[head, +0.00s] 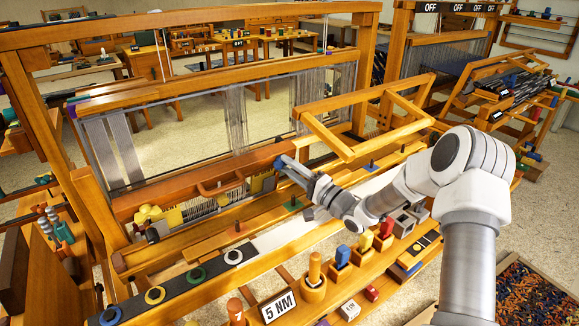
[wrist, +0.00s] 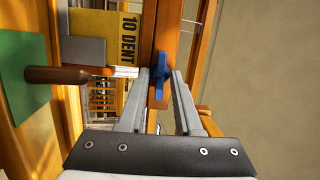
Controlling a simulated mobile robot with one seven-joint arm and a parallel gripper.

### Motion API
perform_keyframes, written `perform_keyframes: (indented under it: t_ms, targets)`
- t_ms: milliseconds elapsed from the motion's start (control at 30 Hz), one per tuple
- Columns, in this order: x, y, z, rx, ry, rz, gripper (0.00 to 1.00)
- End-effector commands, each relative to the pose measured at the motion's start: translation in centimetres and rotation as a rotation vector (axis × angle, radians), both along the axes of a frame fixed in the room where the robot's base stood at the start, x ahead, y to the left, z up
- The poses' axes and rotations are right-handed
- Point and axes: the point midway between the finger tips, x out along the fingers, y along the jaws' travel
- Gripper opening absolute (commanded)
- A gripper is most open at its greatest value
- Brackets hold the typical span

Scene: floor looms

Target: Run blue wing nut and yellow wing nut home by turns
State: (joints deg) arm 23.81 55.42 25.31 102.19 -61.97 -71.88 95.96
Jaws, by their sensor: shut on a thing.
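The blue wing nut (wrist: 160,85) sits against the wooden beam in the wrist view, between the two fingers of my gripper (wrist: 161,76). In the head view my gripper (head: 291,168) reaches the right end of the loom's reddish beam and hides most of the nut. My gripper is shut on the blue wing nut. The yellow wing nut (head: 149,214) is at the left end of that beam in the head view, well apart from my gripper. Its thread is not visible.
A "5 NM" sign (head: 278,307) and several coloured pegs stand along the front rail. Loom frames rise behind my gripper.

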Motion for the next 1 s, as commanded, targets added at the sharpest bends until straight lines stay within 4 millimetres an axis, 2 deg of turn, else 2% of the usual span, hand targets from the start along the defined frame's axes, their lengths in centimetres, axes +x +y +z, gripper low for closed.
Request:
perform_keyframes:
  t_ms: [267, 300, 333, 600, 733, 867, 1000]
  targets:
    - [-0.1, 0.1, -0.1, 0.0, 0.001, 0.002, 0.0]
    - [-0.1, 0.1, -0.1, 0.0, 0.001, 0.002, 0.37]
    - [-0.1, 0.1, -0.1, 0.0, 0.001, 0.002, 0.42]
    - [-0.1, 0.0, -0.1, -0.001, 0.001, 0.001, 0.42]
    - [-0.6, -0.7, -0.2, -0.002, 0.001, 0.0, 0.42]
    - [-2.1, -2.4, -0.6, -0.001, 0.002, -0.003, 0.42]
    - [-4.3, -4.9, -1.4, -0.002, 0.004, -0.003, 0.42]
